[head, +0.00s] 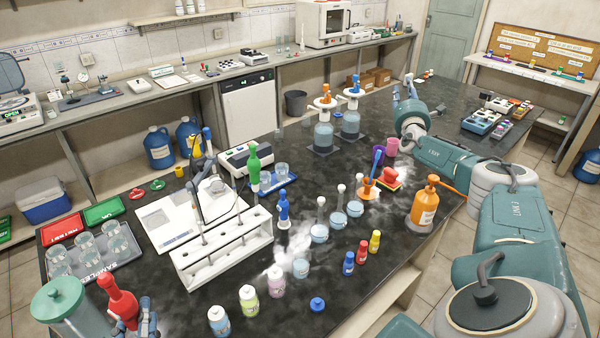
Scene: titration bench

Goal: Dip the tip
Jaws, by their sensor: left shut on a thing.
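A red bulb-shaped tool (119,298) with a narrow neck and a small knob on top stands at the bottom left. My left gripper (138,322) is shut on it, low down at the picture's lower edge. The tool's lower end and any tip are hidden. A similar green tool (253,164) and a blue one (283,207) stand upright further back, apart from my grippers. My right arm reaches from the lower right to the far side of the bench; its gripper (402,88) is small there and its jaws are unclear.
A white rack (225,252) with upright rods stands right of the red tool. A samples tray (97,268) with several glass beakers lies behind it. Several small capped bottles (249,299) line the front, and blue-filled flasks (338,219) stand mid-bench.

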